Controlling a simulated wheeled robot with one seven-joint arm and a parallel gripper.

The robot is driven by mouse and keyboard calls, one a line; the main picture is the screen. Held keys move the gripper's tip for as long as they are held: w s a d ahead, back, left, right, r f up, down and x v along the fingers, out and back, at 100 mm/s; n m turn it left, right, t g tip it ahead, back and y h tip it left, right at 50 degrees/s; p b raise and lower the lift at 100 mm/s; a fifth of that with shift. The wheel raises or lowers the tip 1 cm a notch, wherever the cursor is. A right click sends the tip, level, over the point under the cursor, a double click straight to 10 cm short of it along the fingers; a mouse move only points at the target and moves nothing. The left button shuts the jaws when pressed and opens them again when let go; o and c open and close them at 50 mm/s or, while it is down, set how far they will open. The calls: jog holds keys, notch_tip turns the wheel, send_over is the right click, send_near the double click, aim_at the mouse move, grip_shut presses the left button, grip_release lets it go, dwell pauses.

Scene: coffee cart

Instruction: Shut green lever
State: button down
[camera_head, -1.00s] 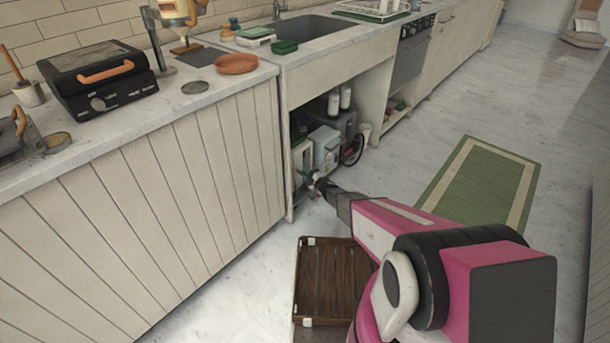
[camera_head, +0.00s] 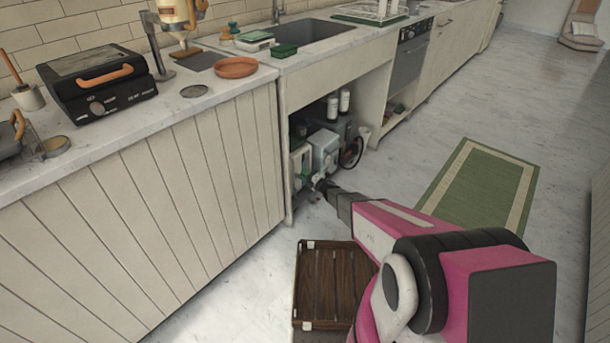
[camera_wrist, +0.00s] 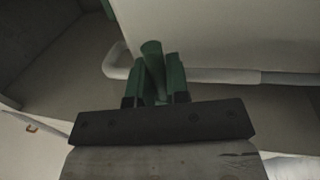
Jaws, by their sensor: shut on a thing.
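The green lever (camera_wrist: 154,62) shows in the wrist view as a rounded green bar standing between the two fingers of my gripper (camera_wrist: 155,84). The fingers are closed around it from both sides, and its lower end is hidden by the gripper. A pale pipe runs behind it, beside a light panel. In the head view my gripper (camera_head: 318,183) reaches into the open cabinet under the sink, by the pale boxes. The lever is too small and covered there to make out clearly.
A brown slatted crate (camera_head: 335,285) stands on the floor below my arm. The cabinet's side panel is close left of my gripper. Pale boxes (camera_head: 324,150) and white bottles (camera_head: 344,101) stand inside. A green rug (camera_head: 480,185) lies on the open floor at right.

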jog(key=shift+a, duration=0.1)
jog(key=c, duration=1.1)
grip_release()
jog(key=shift+s, duration=0.1)
jog(key=v, duration=1)
jog(key=shift+s+d+f, duration=0.1)
jog(key=shift+s+d, duration=0.05)
jog(key=shift+d, duration=0.15)
